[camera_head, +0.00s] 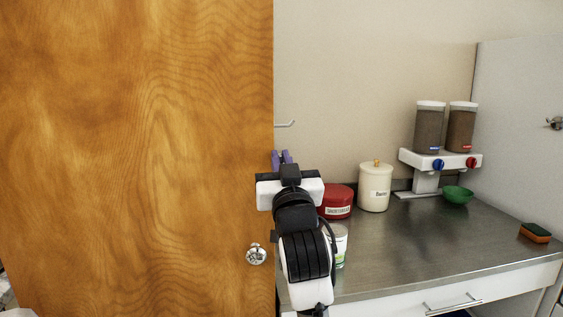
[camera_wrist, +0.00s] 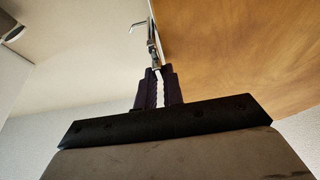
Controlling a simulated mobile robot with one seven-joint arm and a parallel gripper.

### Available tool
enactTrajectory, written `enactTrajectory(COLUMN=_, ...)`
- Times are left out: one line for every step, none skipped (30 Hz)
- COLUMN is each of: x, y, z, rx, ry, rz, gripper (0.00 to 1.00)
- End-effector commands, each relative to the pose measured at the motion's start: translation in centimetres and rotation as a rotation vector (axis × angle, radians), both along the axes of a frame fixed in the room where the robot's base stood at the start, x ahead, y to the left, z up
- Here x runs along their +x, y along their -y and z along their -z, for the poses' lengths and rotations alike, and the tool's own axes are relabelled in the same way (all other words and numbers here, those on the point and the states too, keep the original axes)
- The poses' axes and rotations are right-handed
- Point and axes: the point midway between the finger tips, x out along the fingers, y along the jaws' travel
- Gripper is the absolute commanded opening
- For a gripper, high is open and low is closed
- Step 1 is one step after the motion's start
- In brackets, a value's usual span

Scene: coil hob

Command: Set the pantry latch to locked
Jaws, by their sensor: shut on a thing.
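The large wooden door (camera_head: 140,150) fills the left of the head view and shows at the upper right of the wrist view (camera_wrist: 245,45). A thin metal hook-like piece (camera_head: 285,123) sticks out at the door's right edge. In the wrist view a metal latch piece (camera_wrist: 151,42) runs along the door edge down to my fingertips. My gripper (camera_head: 282,156) is at the door's edge, below the hook. Its purple fingers also show in the wrist view (camera_wrist: 157,70), shut on the lower end of the latch. The fingers hide that end, and I cannot read the latch's setting.
A round knob (camera_head: 256,254) is on the door, left of my arm. The counter (camera_head: 430,245) at right holds a red tin (camera_head: 337,197), a cream canister (camera_head: 374,188), a dispenser (camera_head: 428,160), a green bowl (camera_head: 458,194) and a sponge (camera_head: 535,232). Its front middle is clear.

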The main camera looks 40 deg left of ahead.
Motion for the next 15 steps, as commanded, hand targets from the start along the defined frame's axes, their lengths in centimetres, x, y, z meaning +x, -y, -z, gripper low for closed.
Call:
enactTrajectory(x=-0.01, y=0.00, z=0.04, rx=-0.006, ry=0.006, rz=0.000, gripper=0.00)
enactTrajectory(x=-0.01, y=0.00, z=0.04, rx=-0.011, ry=0.012, rz=0.000, gripper=0.00)
enactTrajectory(x=-0.01, y=-0.01, z=0.05, rx=-0.019, ry=0.021, rz=0.001, gripper=0.00)
enactTrajectory(x=-0.03, y=-0.02, z=0.07, rx=-0.026, ry=0.028, rz=0.002, gripper=0.00)
enactTrajectory(x=-0.03, y=-0.02, z=0.07, rx=-0.034, ry=0.038, rz=0.002, gripper=0.00)
enactTrajectory(x=-0.07, y=-0.05, z=0.08, rx=-0.047, ry=0.053, rz=0.002, gripper=0.00)
enactTrajectory(x=-0.09, y=-0.07, z=0.09, rx=-0.057, ry=0.065, rz=0.002, gripper=0.00)
enactTrajectory(x=-0.12, y=-0.09, z=0.10, rx=-0.070, ry=0.080, rz=0.003, gripper=0.00)
enactTrajectory(x=-0.18, y=-0.14, z=0.10, rx=-0.087, ry=0.100, rz=0.002, gripper=0.00)
enactTrajectory(x=-0.19, y=-0.13, z=0.11, rx=-0.101, ry=0.117, rz=0.003, gripper=0.00)
enactTrajectory(x=-0.25, y=-0.19, z=0.12, rx=-0.117, ry=0.135, rz=0.003, gripper=0.00)
enactTrajectory(x=-0.31, y=-0.24, z=0.14, rx=-0.138, ry=0.160, rz=0.003, gripper=0.00)
enactTrajectory(x=-0.33, y=-0.26, z=0.17, rx=-0.155, ry=0.180, rz=0.003, gripper=0.00)
enactTrajectory(x=-0.40, y=-0.33, z=0.21, rx=-0.173, ry=0.200, rz=0.004, gripper=0.00)
enactTrajectory(x=-0.45, y=-0.38, z=0.25, rx=-0.198, ry=0.228, rz=0.003, gripper=0.00)
